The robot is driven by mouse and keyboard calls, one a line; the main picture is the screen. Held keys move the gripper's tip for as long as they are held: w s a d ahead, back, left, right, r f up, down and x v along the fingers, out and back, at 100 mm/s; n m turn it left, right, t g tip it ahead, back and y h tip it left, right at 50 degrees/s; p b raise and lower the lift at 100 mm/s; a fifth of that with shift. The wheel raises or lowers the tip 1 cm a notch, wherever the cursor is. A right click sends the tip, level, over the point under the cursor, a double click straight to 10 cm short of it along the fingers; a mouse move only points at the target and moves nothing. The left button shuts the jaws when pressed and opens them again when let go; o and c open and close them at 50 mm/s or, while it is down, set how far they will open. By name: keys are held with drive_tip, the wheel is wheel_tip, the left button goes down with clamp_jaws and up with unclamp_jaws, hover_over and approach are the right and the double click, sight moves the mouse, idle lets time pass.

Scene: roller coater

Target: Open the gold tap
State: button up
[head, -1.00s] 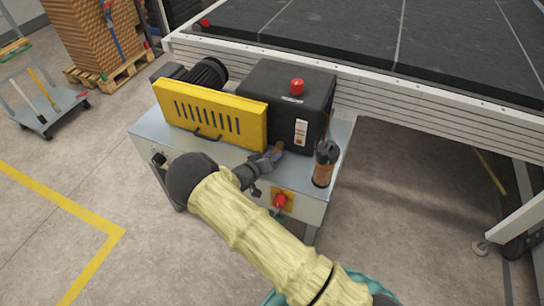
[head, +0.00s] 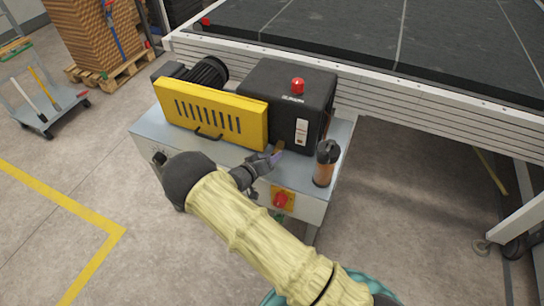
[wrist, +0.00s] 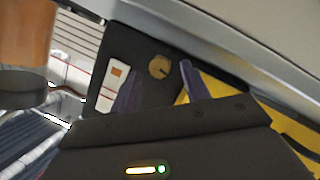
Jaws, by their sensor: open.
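The gold tap (wrist: 159,67) shows in the wrist view as a small round gold piece against the black box. It lies between and just beyond the purple fingertips of my gripper (wrist: 160,84), with a gap on each side. In the head view a small brownish-gold bit of the tap (head: 279,146) shows at the foot of the black box, right by my gripper (head: 274,158). My gripper is open and empty. Whether a finger touches the tap cannot be told, and the tap's lower part is hidden.
The black box (head: 285,100) with a red button stands behind the gripper. The yellow guard (head: 210,115) is to its left. A dark-topped brown bottle (head: 326,165) stands close on the right of the metal table (head: 345,135). A red rotary switch (head: 281,199) is on the front.

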drive_tip(key=v, duration=1.5)
drive_tip(key=shift+s+a, duration=0.25)
drive_tip(key=shift+d+r, duration=0.1)
drive_tip(key=s+d+m+t+y, duration=0.2)
drive_tip(key=d+m+y, duration=0.4)
drive_tip(key=d+m, duration=0.3)
drive_tip(key=shift+m+t+y, duration=0.3)
drive_tip(key=shift+m+y, duration=0.1)
drive_tip(key=shift+m, duration=0.3)
